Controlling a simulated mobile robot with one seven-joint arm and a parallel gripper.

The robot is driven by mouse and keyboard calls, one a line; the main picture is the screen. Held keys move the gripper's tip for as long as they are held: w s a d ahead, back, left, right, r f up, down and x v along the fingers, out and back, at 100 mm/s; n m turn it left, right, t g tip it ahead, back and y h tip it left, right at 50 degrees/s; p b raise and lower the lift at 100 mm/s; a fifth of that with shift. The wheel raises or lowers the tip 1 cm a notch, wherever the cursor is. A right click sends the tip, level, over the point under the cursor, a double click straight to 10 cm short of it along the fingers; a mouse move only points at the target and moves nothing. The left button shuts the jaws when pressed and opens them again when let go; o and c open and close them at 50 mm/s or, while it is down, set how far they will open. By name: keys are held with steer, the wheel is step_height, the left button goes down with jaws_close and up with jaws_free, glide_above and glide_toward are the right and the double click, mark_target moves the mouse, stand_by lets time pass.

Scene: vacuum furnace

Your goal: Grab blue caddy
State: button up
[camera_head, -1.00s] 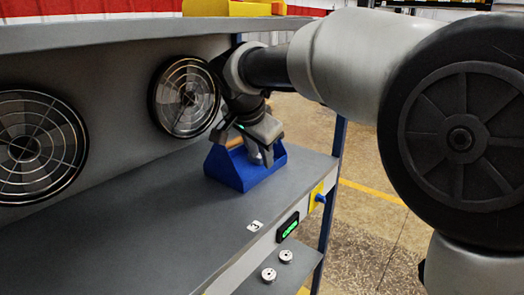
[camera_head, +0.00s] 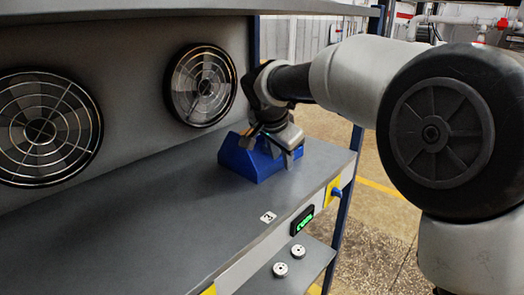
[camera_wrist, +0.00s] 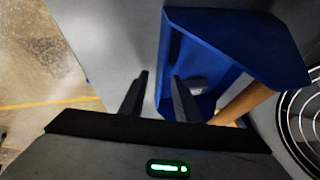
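The blue caddy (camera_head: 240,160) stands on the grey shelf near its right end, below the right fan. In the wrist view the caddy (camera_wrist: 240,45) fills the upper right, with its wooden handle (camera_wrist: 241,100) at the right. My gripper (camera_head: 284,152) is low at the caddy's right part and hides some of it. In the wrist view my gripper (camera_wrist: 160,97) has its fingers apart, on either side of the caddy's wall edge. The left finger is over the grey shelf, the right finger overlaps the caddy's inside. I cannot tell whether either touches it.
The grey shelf (camera_head: 150,215) is bare to the left of the caddy. Two round fans (camera_head: 200,85) are in the back wall. A blue post (camera_head: 345,205) stands at the shelf's right end. A lower shelf (camera_head: 265,283) holds two small round metal parts (camera_head: 298,251).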

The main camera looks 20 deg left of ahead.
jaws_close()
stand_by(1.2)
steer(key=shift+a+r, duration=0.1)
steer(key=shift+r, duration=0.05)
